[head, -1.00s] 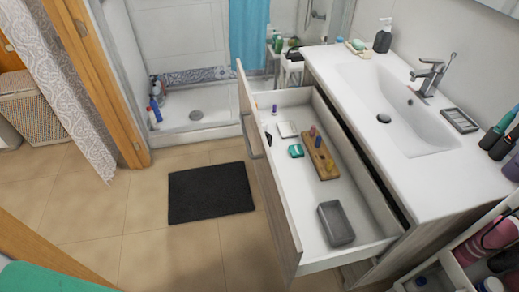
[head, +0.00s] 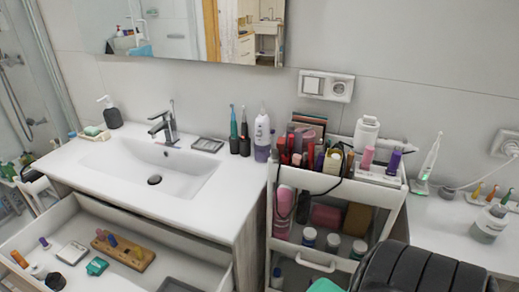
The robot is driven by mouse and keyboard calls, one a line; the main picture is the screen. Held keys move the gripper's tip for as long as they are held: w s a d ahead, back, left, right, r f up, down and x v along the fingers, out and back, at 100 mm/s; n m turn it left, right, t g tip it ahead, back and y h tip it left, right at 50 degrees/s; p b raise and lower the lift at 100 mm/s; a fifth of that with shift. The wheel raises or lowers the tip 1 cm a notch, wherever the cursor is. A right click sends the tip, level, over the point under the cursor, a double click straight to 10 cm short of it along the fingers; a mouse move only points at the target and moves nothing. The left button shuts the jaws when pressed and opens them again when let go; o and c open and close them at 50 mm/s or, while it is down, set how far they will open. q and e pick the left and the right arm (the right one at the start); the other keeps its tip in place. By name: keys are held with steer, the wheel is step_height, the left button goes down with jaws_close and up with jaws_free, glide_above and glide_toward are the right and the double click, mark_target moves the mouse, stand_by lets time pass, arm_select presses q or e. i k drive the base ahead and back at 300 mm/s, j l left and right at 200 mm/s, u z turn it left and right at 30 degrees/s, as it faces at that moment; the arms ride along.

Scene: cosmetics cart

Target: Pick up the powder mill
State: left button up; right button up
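I cannot tell for sure which thing is the powder mill. A white cylindrical container (head: 366,135) stands upright at the back of the cart's top. The white cosmetics cart (head: 318,267) stands right of the sink cabinet, its top tray crowded with tubes and small bottles. In front of the white container are a pink-capped tube (head: 367,158) and a purple-capped tube (head: 393,162). Neither of my grippers is in the head view.
The open drawer (head: 195,255) holds a wooden block, a green case and small items. A black padded thing (head: 425,270) covers the front right. Right of the cart, a counter holds a white electric toothbrush (head: 430,160) and a grey-white round pot (head: 489,224).

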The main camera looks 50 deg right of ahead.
mark_target(485, 229)
steer(key=z, duration=3.15)
steer(key=i+l, duration=0.15)
steer(key=i+l+u, duration=0.1)
steer(key=l, duration=0.25)
steer(key=i, duration=0.1)
